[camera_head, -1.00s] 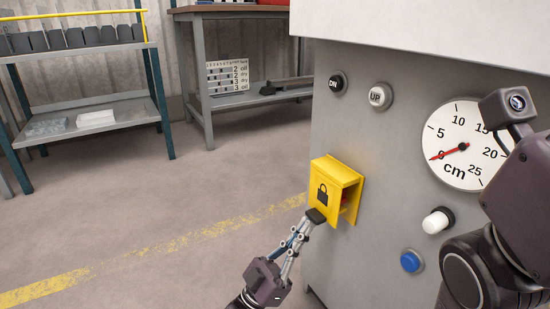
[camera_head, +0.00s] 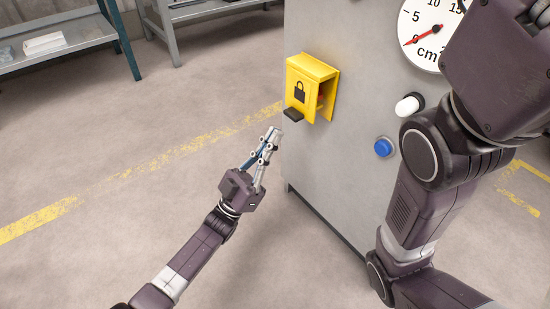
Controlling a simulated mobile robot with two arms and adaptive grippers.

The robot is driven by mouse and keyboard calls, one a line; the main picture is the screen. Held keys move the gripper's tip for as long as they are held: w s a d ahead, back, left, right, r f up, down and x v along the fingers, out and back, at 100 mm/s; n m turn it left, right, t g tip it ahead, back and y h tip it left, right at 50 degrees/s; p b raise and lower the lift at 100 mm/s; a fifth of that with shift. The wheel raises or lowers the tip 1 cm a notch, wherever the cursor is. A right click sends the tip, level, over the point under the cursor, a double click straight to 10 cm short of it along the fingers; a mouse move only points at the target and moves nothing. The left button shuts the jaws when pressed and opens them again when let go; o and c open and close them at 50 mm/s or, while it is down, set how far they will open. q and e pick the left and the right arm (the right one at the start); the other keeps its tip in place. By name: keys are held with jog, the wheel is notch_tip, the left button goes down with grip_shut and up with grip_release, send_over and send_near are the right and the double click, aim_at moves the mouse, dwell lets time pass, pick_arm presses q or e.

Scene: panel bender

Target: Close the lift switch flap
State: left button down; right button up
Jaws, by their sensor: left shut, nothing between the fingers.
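The yellow lift switch box is fixed to the grey machine face. Its flap (camera_head: 299,91) carries a black padlock mark and has a dark tab (camera_head: 293,115) at its lower edge. The flap stands out from the machine, and the open right side shows a red part (camera_head: 321,101) inside, mostly hidden. My left gripper (camera_head: 273,134) is shut and empty, below and left of the tab, apart from it in the picture. My right arm (camera_head: 425,205) crosses the right side of the view; its gripper is out of view.
A blue button (camera_head: 384,147), a white knob (camera_head: 406,107) and a dial gauge (camera_head: 425,32) sit on the machine right of the box. My right arm partly covers this side. Shelving (camera_head: 75,42) stands at the back left. The floor left of the machine is clear.

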pick_arm(q)
notch_tip(320, 180, down, 8)
jog(key=w+d+b, duration=0.1)
jog(key=d+b, duration=0.1)
jog(key=shift+w, duration=0.35)
jog(key=shift+f, duration=0.1)
dwell(0.6)
